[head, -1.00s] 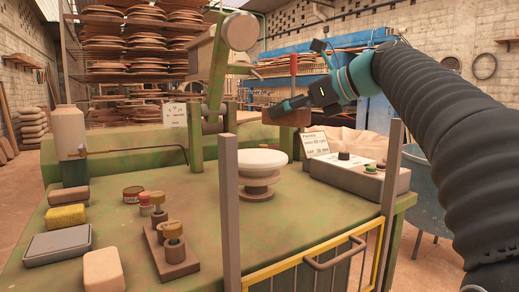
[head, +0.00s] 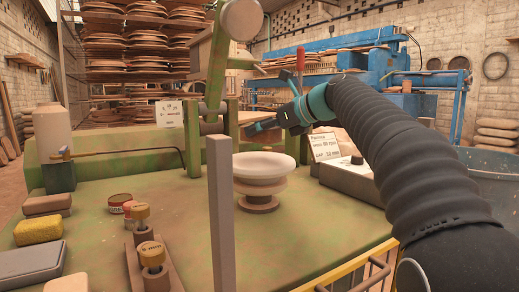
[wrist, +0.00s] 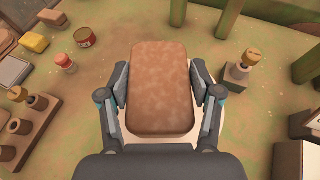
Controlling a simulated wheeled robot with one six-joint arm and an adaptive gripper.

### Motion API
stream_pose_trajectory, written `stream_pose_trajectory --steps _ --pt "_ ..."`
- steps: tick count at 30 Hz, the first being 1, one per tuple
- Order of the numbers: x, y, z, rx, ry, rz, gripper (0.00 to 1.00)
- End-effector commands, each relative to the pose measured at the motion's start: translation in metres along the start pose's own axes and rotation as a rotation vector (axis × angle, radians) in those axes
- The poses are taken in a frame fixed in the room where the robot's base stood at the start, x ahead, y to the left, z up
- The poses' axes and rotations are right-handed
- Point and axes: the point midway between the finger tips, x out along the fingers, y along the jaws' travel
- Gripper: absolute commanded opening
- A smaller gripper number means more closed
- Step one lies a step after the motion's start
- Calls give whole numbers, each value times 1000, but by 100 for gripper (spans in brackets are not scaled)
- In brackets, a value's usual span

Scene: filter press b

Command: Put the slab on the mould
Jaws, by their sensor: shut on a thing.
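The slab (wrist: 160,88) is a brown, rounded block, seen from above in the wrist view. My gripper (wrist: 160,90) is shut on it, with one finger along each long side. In the head view my gripper (head: 262,126) is above and behind the mould (head: 265,167), a white round dish on a brown stepped pedestal.
A grey upright post (head: 221,205) stands in front of the mould. A control box (head: 350,180) is at right.

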Motion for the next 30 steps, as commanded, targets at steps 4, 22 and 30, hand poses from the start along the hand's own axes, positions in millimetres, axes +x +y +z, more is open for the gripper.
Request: stream_pose_trajectory --steps 4,22,30 --pt "11 -1 0 -2 -2 1 8" --pt "27 -2 -37 -2 -3 0 8" --pt "28 -2 -41 -1 0 1 84"
